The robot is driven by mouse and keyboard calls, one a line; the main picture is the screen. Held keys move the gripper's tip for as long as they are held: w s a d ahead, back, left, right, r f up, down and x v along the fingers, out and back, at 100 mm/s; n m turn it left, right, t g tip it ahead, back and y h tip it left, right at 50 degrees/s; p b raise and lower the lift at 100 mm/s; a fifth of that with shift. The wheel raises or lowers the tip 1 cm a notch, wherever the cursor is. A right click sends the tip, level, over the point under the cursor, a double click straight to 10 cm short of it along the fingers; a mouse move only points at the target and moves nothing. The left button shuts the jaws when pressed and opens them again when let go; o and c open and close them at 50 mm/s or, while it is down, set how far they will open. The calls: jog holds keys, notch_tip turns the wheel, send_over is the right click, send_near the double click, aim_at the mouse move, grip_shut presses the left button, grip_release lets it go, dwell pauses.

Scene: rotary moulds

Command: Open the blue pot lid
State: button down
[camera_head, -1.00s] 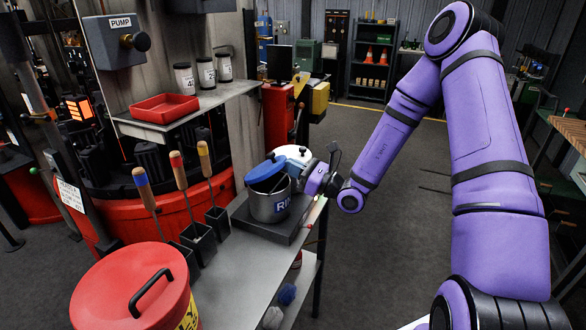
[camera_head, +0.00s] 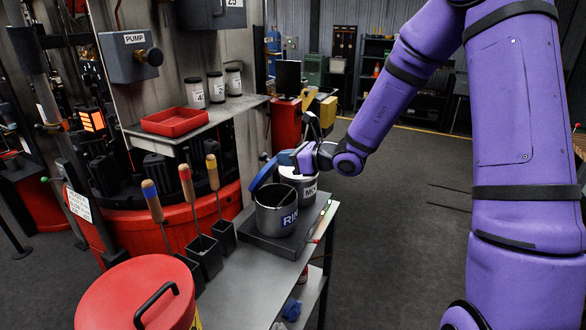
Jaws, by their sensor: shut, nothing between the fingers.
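The grey metal pot (camera_head: 274,219), with a label starting "RIN", stands on a dark plate on the metal bench. Its blue lid (camera_head: 263,175) is tilted up steeply at the pot's back left rim, and the dark inside shows. My gripper (camera_head: 296,158) is above and behind the pot, to the right of the lid, over a white pot. It is shut with nothing held. Its fingertips are small, beside a blue patch (camera_head: 286,157) that I cannot identify. I cannot tell whether they touch the lid.
The white pot (camera_head: 307,188), labelled "MO", stands close behind. Wooden-handled tools (camera_head: 187,190) stand in holders at left. A red lidded drum (camera_head: 130,300) is at front left. A shelf holds a red tray (camera_head: 174,121) and several jars. The floor at right is open.

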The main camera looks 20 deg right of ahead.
jog(key=w+a+r+g+h, duration=0.2)
jog(key=shift+w+a+r+g+h, duration=0.15)
jog(key=shift+w+a+g+h, duration=0.15)
jog(key=shift+w+a, duration=0.1)
jog(key=shift+w+a+r, duration=0.25)
jog(key=shift+w+a, duration=0.35)
jog(key=shift+w+a+r, duration=0.2)
jog(key=shift+w+a, duration=0.4)
